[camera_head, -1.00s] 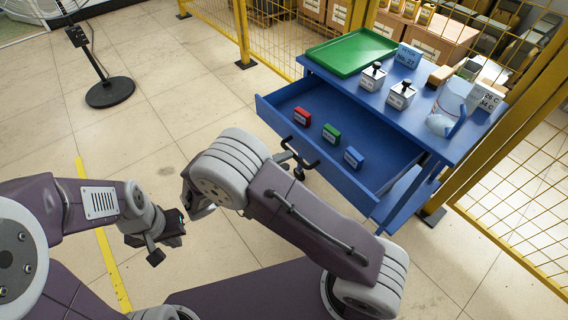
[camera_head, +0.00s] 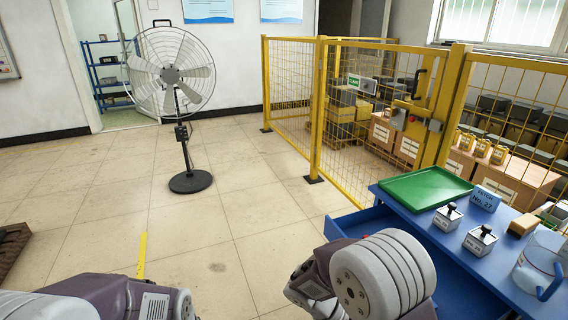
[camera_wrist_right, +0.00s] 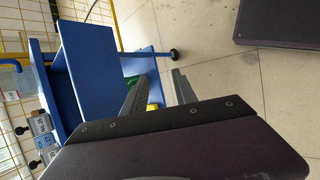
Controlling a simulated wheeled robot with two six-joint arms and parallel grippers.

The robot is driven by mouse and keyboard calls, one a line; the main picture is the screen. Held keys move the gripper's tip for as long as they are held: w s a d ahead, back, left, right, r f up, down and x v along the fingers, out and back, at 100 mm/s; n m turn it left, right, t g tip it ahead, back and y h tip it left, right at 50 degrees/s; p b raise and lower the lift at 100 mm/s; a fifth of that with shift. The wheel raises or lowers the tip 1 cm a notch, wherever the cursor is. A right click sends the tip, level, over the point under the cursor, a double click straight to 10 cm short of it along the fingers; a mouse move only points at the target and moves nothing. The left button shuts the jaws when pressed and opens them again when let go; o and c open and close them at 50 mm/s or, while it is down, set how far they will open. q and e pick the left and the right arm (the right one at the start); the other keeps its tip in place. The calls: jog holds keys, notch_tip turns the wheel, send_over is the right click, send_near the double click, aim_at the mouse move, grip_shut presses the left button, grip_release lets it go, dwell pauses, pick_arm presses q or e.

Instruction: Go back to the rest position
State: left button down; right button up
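My left arm (camera_head: 120,298) shows along the bottom left of the head view; its gripper is out of the picture. My right arm (camera_head: 375,280) rises at the bottom centre-right, in front of the blue workbench, and its gripper does not show in that view. In the right wrist view my right gripper (camera_wrist_right: 157,90) has its two grey fingers apart with nothing held between them. The blue workbench (camera_wrist_right: 85,60) shows beyond it on the left.
Yellow fencing (camera_head: 317,110) stands behind. A fan (camera_head: 188,182) stands back left; the middle floor is clear.

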notch_tip(320, 180, up, 24)
jog(key=s+a+m+t+y+p, duration=0.2)
jog(key=y+p, duration=0.6)
jog(key=p, duration=1.6)
jog(key=shift+s+r+m+t, duration=0.25)
jog(key=shift+m+t, duration=0.25)
jog(key=shift+t, duration=0.1)
jog(key=shift+f, duration=0.1)
